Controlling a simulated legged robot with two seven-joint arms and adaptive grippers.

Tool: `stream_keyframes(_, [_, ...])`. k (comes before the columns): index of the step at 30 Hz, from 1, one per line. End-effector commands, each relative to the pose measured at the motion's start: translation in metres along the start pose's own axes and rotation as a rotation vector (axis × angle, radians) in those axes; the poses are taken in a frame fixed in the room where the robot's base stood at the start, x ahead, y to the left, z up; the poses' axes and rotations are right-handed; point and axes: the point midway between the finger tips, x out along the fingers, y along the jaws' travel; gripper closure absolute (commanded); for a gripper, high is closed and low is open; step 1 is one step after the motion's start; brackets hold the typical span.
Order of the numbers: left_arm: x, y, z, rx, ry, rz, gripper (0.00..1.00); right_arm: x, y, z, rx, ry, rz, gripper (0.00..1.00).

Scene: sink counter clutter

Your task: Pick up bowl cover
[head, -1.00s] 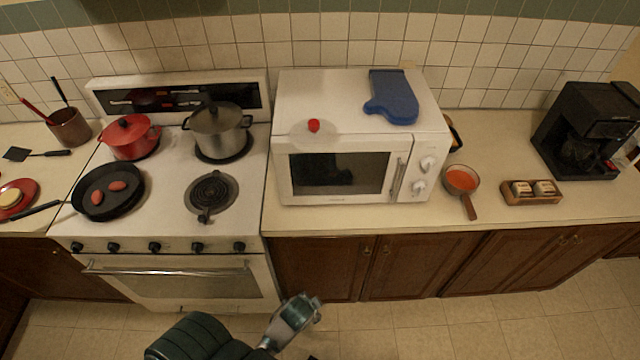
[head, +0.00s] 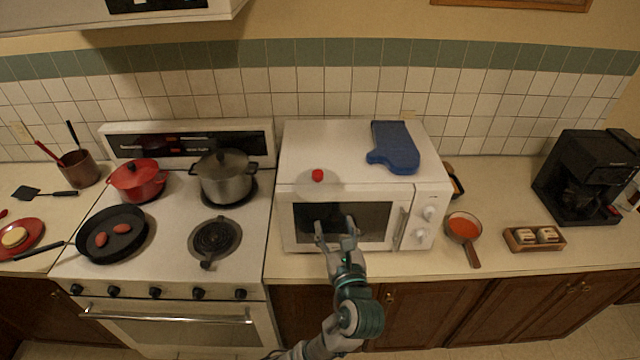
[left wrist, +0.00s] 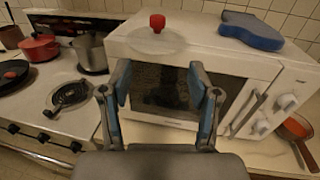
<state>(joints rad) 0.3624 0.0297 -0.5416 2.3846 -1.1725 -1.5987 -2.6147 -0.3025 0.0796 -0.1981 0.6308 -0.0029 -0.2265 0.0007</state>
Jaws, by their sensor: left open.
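The bowl cover (head: 300,178) is a clear, flat lid with a red knob (head: 318,175). It lies on top of the white microwave (head: 290,160), near its front left edge. In the left wrist view the cover (left wrist: 172,42) and its red knob (left wrist: 157,23) show above and beyond my fingers. My left gripper (head: 337,230) is open and empty in front of the microwave door, below the level of the cover and apart from it. Its two fingers (left wrist: 160,85) frame the dark door window in the left wrist view. My right gripper is not in view.
A blue oven mitt (head: 393,148) lies on the microwave, right of the cover. The stove at left holds a steel pot (head: 224,180), a red pot (head: 137,182) and a black pan (head: 122,222). A saucepan (head: 463,228) and coffee maker (head: 575,175) stand at right.

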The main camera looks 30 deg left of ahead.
Motion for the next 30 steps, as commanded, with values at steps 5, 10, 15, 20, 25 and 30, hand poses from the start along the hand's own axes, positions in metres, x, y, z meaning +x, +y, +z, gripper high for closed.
stream_keyframes(5, [0.027,0.003,0.003,0.018,-0.008,0.009,0.39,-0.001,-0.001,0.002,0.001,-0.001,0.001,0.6])
stream_keyframes(10, [0.068,0.001,0.003,0.017,-0.007,0.008,0.39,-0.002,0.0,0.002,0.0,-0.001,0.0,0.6])
stream_keyframes(15, [0.102,0.001,0.004,0.016,-0.006,0.007,0.39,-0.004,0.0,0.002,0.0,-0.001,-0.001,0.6])
stream_keyframes(20, [0.118,0.0,0.003,0.016,-0.006,0.005,0.39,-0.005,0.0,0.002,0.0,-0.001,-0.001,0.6])
stream_keyframes(25, [0.135,0.0,0.005,0.016,-0.006,0.006,0.39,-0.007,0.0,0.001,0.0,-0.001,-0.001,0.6])
stream_keyframes(30, [0.162,0.0,0.007,0.015,-0.005,0.006,0.39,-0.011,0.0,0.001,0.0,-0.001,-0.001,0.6])
